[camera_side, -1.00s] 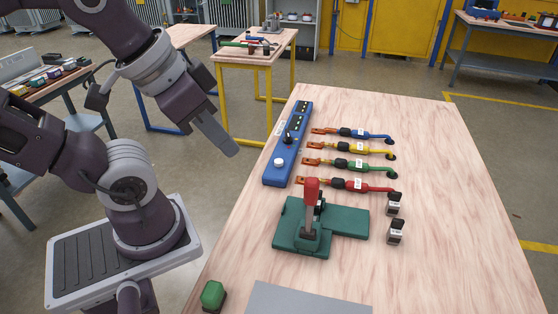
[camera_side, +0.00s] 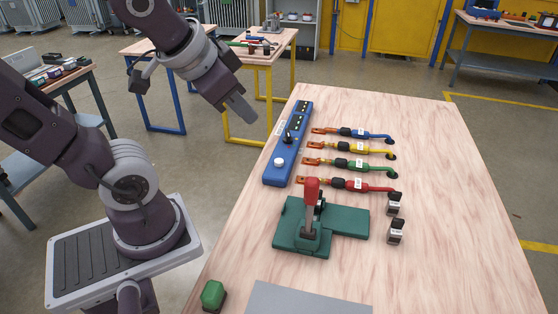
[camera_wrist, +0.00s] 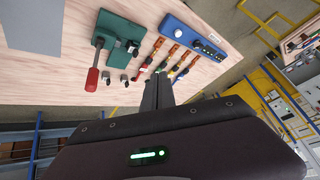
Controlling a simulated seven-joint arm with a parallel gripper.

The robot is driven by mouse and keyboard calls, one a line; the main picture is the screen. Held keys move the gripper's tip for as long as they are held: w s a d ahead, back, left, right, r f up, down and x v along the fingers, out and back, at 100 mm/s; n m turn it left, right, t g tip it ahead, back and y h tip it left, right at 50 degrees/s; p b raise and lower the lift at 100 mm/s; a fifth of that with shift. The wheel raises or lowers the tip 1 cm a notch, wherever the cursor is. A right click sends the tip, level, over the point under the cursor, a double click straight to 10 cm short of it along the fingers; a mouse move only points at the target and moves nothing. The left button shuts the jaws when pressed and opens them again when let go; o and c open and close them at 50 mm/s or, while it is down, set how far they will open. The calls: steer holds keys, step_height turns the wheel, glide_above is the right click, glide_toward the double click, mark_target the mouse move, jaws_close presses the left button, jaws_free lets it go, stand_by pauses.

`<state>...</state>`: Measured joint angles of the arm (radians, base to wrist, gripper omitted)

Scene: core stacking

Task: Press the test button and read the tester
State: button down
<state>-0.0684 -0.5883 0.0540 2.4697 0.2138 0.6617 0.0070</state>
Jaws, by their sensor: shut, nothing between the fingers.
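The blue tester (camera_side: 288,143) lies along the table's left edge, with a white round button (camera_side: 279,162) at its near end and a black knob (camera_side: 288,138) near its middle. In the wrist view the tester (camera_wrist: 192,38) is at the upper middle. Cables with copper lugs lie to its right: blue (camera_side: 375,135), yellow (camera_side: 378,151), green (camera_side: 377,167) and red (camera_side: 375,188). My gripper (camera_side: 246,115) is shut and empty, in the air left of the tester's far half and apart from it. Any reading on the tester is too small to tell.
A green fixture with a red-handled lever (camera_side: 350,222) stands in front of the tester. Two small dark-topped blocks (camera_side: 395,231) sit to its right. A green block (camera_side: 213,295) and a grey plate (camera_side: 305,298) are at the near edge. The table's right side is clear.

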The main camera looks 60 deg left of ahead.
steer(key=w+a+m+t+y, duration=0.1)
steer(key=w+a+y, duration=0.1)
steer(key=w+a, duration=0.4)
steer(key=m+t+h, duration=0.2)
steer(key=m+h, duration=0.3)
steer(key=m, duration=0.4)
glide_above(276, 161)
step_height(276, 161, down, 13)
steer(key=shift+s+r+m+g+h, duration=0.1)
steer(key=shift+s+m+g+h, duration=0.05)
steer(key=shift+m+g+h, duration=0.15)
steer(key=shift+f, duration=4.4)
steer(key=shift+f, duration=0.4)
